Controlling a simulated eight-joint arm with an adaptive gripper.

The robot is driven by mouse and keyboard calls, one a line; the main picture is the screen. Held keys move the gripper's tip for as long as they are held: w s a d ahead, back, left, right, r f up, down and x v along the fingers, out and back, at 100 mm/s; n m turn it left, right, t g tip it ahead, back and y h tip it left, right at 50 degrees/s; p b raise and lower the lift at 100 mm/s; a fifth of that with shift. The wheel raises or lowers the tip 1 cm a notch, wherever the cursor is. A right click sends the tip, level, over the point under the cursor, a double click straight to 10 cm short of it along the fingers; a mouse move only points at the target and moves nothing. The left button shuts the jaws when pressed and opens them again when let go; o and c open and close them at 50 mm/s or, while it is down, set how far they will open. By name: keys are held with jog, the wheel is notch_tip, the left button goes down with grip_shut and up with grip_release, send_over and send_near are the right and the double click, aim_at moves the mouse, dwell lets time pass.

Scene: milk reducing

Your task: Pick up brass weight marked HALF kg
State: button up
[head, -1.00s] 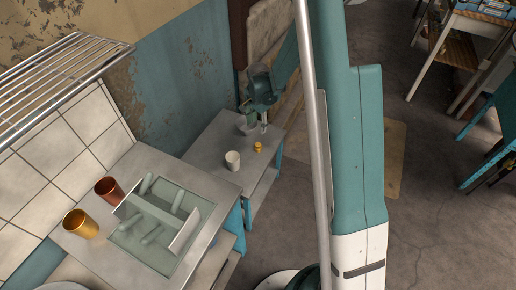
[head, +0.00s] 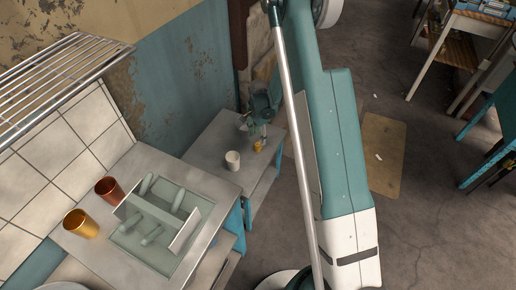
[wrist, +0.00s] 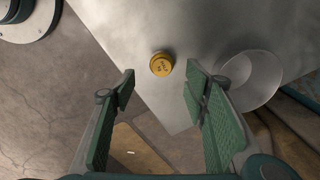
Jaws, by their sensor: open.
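The brass weight (head: 257,147) sits on the low grey metal table, near its right edge in the head view. In the wrist view the weight (wrist: 162,65) is round and golden, with dark marking on top that is too small to read surely. My gripper (wrist: 160,76) is open and empty, its green-padded fingers either side of the line to the weight. The weight shows just beyond the fingertips, roughly centred between them. In the head view my gripper (head: 264,132) is close above and beside the weight; the exact gap cannot be told.
The table edge is close by.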

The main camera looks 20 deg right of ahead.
aim_at(258, 144)
jog(key=shift+f, duration=0.15)
jog(key=shift+f+b, duration=0.3)
jog(key=shift+f, duration=0.85)
jog(key=shift+f, duration=0.15)
jog(key=shift+w+f+b, duration=0.15)
jog(key=shift+f+b, duration=0.8)
jog(key=shift+f, duration=1.55)
jog(key=shift+c, duration=0.7)
jog(key=c, duration=1.1)
